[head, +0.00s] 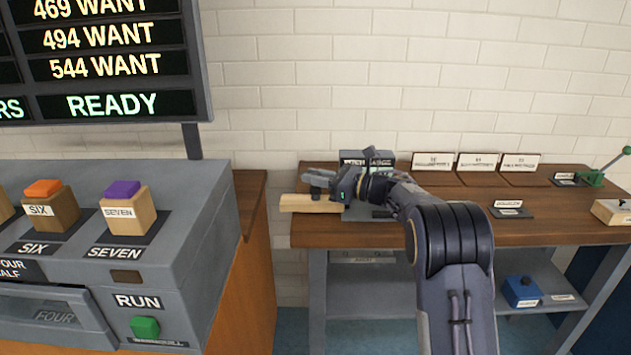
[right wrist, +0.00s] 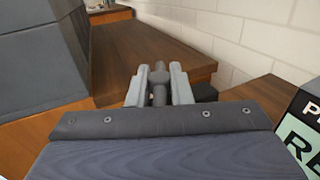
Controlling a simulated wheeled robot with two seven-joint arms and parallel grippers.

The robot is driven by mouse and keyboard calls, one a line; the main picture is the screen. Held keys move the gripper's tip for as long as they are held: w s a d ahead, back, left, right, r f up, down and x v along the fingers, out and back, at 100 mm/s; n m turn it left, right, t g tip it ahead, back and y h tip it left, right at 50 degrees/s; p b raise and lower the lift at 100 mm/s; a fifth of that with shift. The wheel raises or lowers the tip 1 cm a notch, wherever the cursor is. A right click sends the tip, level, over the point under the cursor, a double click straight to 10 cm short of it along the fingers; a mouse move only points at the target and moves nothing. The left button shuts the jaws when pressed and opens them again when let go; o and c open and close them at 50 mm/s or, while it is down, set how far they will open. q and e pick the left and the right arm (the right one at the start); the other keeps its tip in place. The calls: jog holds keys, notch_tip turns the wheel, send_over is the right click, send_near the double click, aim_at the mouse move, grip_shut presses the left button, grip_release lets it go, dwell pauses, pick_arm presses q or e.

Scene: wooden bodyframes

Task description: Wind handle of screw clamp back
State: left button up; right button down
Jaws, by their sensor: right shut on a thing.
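My right gripper (head: 322,181) is over the left end of the wooden bench, its fingers pointing left. In the right wrist view its two pale fingers (right wrist: 159,78) are shut on a dark grey upright bar, which I take as the handle (right wrist: 159,94) of the screw clamp. In the head view the gripper and wrist hide most of the clamp. A grey base (head: 362,213) shows beneath the wrist. A pale wooden piece (head: 310,204) lies under the fingers, its left end past the bench edge. My left gripper is not in view.
A dark labelled block (head: 367,157) stands behind my wrist. White cards (head: 478,161) line the bench (head: 450,205). A green lever device (head: 595,177) is at the right. A grey console (head: 180,235) with coloured buttons stands left, across a gap. A blue box (head: 522,291) sits on the lower shelf.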

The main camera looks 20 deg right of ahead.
jog(key=shift+n+g+y, duration=0.5)
jog(key=shift+n+g, duration=0.1)
jog(key=shift+g, duration=0.2)
jog(key=c, duration=1.3)
grip_release()
jog(key=shift+c, duration=0.2)
jog(key=shift+v, duration=3.85)
jog(key=shift+f, duration=0.1)
